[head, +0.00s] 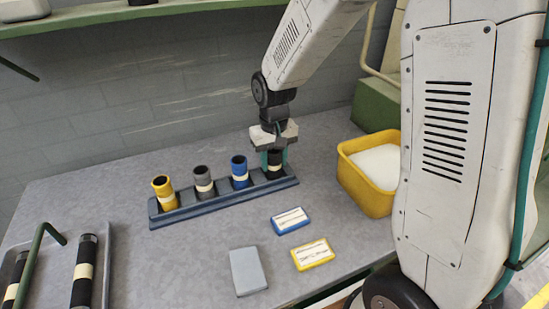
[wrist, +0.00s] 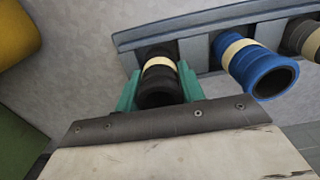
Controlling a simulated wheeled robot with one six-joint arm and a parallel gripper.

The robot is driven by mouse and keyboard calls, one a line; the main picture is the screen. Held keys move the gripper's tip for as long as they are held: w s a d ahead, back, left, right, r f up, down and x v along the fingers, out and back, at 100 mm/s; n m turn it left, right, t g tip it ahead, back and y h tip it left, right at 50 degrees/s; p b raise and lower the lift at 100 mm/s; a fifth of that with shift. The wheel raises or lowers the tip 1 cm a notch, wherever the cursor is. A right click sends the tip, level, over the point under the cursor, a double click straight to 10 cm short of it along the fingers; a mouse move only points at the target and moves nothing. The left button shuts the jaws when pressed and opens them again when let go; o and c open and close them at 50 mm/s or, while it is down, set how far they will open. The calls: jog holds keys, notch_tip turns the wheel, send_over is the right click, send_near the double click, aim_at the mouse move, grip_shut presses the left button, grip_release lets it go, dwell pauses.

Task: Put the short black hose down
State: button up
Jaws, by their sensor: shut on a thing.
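The short black hose (head: 275,165) has a cream band and stands upright at the right end of the blue-grey rack (head: 225,204). My gripper (head: 274,160) is above that end of the rack with its green fingers shut on the hose. In the wrist view the hose (wrist: 159,82) sits between the green fingers, its lower part at the rack's end slot (wrist: 125,42). Whether its base rests on the slot floor is hidden.
A blue hose (head: 240,172), a grey hose (head: 203,182) and a yellow hose (head: 164,192) stand in the other slots. A yellow bin (head: 354,183) with white contents is close on the right. Blue and yellow labelled boxes and a grey block lie in front. Longer black hoses lie in a tray at left.

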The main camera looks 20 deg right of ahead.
jog(key=o, duration=1)
jog(key=shift+o, duration=0.2)
jog(key=shift+r, duration=0.1)
notch_tip(320, 180, up, 11)
jog(key=s+d+r, duration=0.1)
jog(key=s+r, duration=0.2)
jog(key=s, duration=1)
jog(key=s+d+r+t, duration=0.1)
jog(key=s+d+r, duration=0.1)
jog(key=s, duration=1.1)
jog(key=shift+d+r, duration=0.15)
jog(key=shift+r, duration=0.45)
